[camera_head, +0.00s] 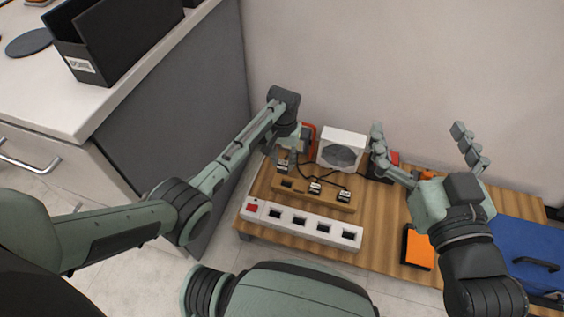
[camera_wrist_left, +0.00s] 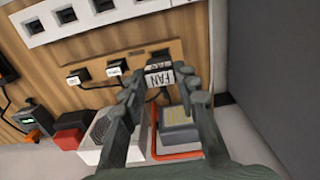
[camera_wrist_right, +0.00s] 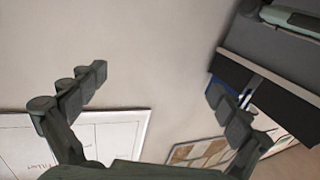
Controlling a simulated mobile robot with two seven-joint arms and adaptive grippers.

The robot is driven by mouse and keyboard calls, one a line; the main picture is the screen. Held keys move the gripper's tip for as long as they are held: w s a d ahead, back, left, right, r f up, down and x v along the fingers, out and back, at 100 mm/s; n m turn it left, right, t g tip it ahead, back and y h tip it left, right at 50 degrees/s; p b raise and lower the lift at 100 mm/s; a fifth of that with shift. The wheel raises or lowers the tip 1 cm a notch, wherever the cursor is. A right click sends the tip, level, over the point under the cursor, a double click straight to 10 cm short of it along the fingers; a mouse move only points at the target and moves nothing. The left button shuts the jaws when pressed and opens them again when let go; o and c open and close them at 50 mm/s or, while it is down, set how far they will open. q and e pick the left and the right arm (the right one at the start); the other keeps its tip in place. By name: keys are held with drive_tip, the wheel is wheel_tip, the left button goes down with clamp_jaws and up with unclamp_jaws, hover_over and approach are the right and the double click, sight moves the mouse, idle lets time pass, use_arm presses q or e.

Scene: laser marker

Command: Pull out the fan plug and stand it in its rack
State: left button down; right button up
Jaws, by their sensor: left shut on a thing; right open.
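The fan plug (camera_wrist_left: 158,74), a dark plug with a white FAN label, is between the fingers of my left gripper (camera_wrist_left: 157,88), which is shut on it. In the head view my left gripper (camera_head: 285,155) is at the back left of the board, beside the rack's left end. The wooden rack (camera_head: 330,203) has an empty dark slot (camera_wrist_left: 160,53) close to the held plug; two labelled plugs (camera_wrist_left: 78,76) stand along the rack. I cannot tell whether the held plug touches the rack. My right gripper (camera_head: 418,133) is open and empty, raised near the wall.
A white power strip (camera_head: 305,224) with a red switch and several empty sockets lies in front. A white fan box (camera_head: 341,150) stands behind the rack, with dark cables between. An orange-and-black item (camera_head: 418,247) and blue case (camera_head: 535,255) are right; a cabinet (camera_head: 185,120) is left.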

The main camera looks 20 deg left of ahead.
use_arm(q)
drive_tip(key=shift+w+d+b, duration=0.2)
drive_tip(key=shift+w+b, duration=0.45)
drive_tip(key=shift+w, duration=0.55)
use_arm(e)
wheel_tip(320, 180, up, 8)
drive_tip(key=s+a+t+y, duration=0.2)
drive_tip(key=t, duration=0.2)
drive_tip(key=shift+s+a+r+y, duration=0.15)
drive_tip(key=shift+r+y, duration=0.1)
drive_tip(key=shift+y, duration=0.05)
drive_tip(key=shift+r, duration=0.35)
use_arm(q)
wheel_tip(320, 180, down, 9)
drive_tip(key=b, duration=0.5)
drive_tip(key=shift+r, duration=0.2)
use_arm(e)
wheel_tip(320, 180, down, 6)
drive_tip(key=shift+r, duration=0.15)
